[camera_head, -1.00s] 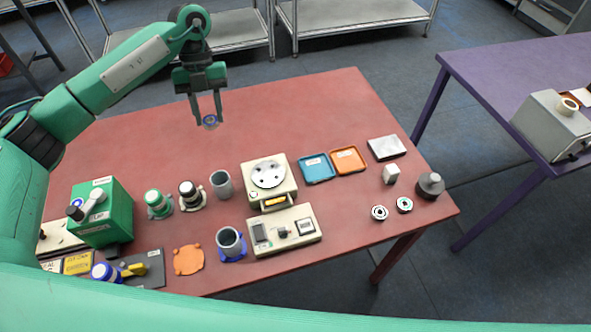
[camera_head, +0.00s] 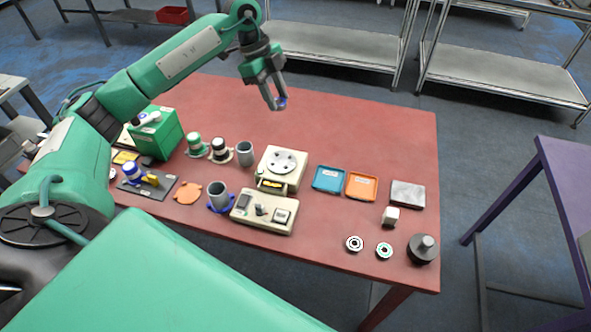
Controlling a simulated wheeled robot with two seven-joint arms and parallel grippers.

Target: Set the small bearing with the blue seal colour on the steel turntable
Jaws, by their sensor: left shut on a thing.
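My left gripper (camera_head: 276,103) is shut on a small bearing with a blue seal (camera_head: 282,103). It holds the bearing in the air above the back part of the red table. The steel turntable (camera_head: 283,161) is a round plate with dark holes on top of a cream base, in front of and below the gripper. Nothing lies on the turntable. Two other bearings lie on the table at the front right: one with a dark seal (camera_head: 354,243) and one with a green seal (camera_head: 384,250). My right gripper is not in view.
A blue tray (camera_head: 328,179) and an orange tray (camera_head: 361,186) stand right of the turntable. A green box (camera_head: 157,133) is farther left. The back of the red table (camera_head: 350,125) is clear.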

